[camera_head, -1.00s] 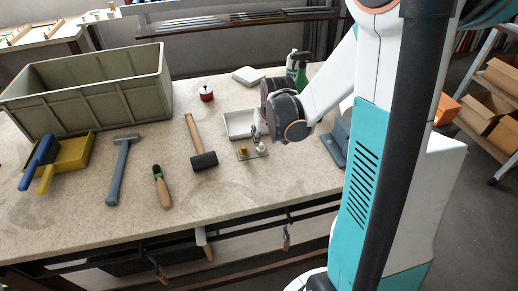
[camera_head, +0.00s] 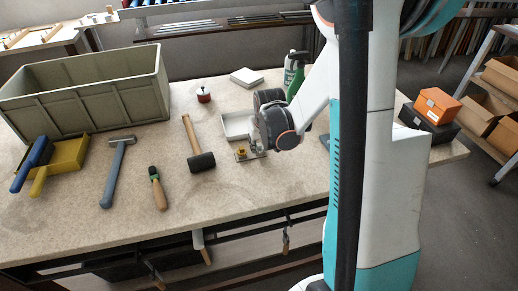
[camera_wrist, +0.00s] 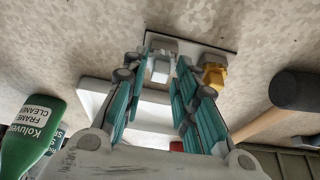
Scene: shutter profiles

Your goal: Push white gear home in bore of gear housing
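The gear housing is a small flat plate on the bench, seen in the wrist view (camera_wrist: 198,50) and partly in the head view (camera_head: 254,157). The white gear (camera_wrist: 160,70) shows as a pale block at the plate, between my fingers. How deep it sits in the bore cannot be told. A yellow part (camera_wrist: 214,75) stands beside it on the plate, outside my fingers; it also shows in the head view (camera_head: 241,153). My gripper (camera_wrist: 158,68) points down at the plate. Its teal fingers stand apart with a gap around the white gear. In the head view my gripper hides the white gear.
A white tray (camera_head: 235,127) lies close behind the plate. A mallet (camera_head: 201,161) lies to its left, and a green spray bottle (camera_head: 296,72) stands behind my wrist. The bench front, below the plate, is clear.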

